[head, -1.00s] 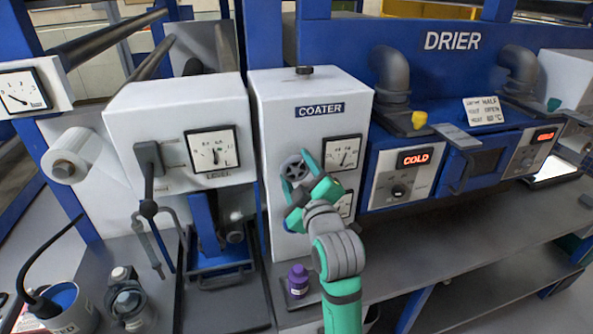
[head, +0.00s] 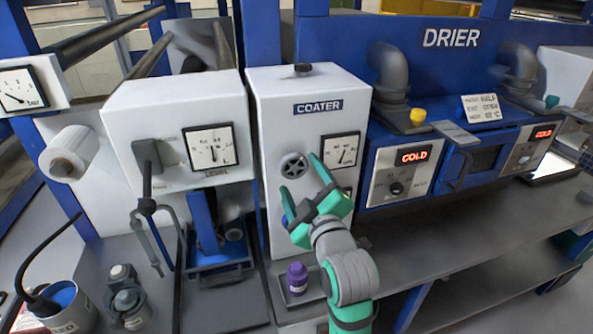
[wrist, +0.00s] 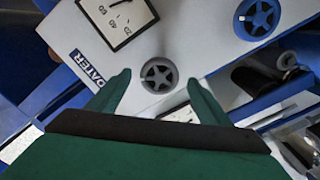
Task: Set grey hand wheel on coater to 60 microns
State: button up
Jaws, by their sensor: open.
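The coater (head: 277,130) is a white cabinet with a blue label. Its grey hand wheel (head: 294,165), round and spoked, is on the front face and also shows in the wrist view (wrist: 159,76). My gripper (head: 301,175) is open and empty in front of the wheel. In the wrist view, its green fingers (wrist: 157,88) stand on either side of the wheel with gaps. A dial (head: 341,150) with a dark needle sits right of the wheel; its exact reading is too small to tell.
A blue hand wheel (wrist: 258,18) is on the same face, mostly hidden in the head view. A purple-capped bottle (head: 297,279) stands on a tray below. The drier (head: 450,75) with red displays is on the right. The bench (head: 450,235) is largely clear.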

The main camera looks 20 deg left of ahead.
jog(key=v, duration=0.6)
dwell(0.3)
jog(key=s+d+f+m+t+h, duration=0.1)
jog(key=s+d+f+m+h, duration=0.15)
jog(key=f+m, duration=0.4)
jog(key=s+d+f+m+h, duration=0.2)
jog(key=s+f+m, duration=0.15)
jog(key=f, duration=0.65)
jog(key=s+d+f+m+t+h, duration=0.1)
jog(key=s+d+f+m+h, duration=0.25)
jog(key=f, duration=0.45)
jog(key=s+d+f+m, duration=0.1)
jog(key=s+f, duration=0.2)
jog(key=s, duration=0.6)
jog(key=s+d+f+m+g+h, duration=0.1)
jog(key=s+d+f, duration=0.1)
jog(key=s, duration=0.7)
jog(key=s+d+f+m+h, duration=0.1)
jog(key=s+f, duration=0.3)
jog(key=s, duration=0.5)
jog(key=shift+d+g, duration=0.3)
jog(key=shift+d, duration=0.35)
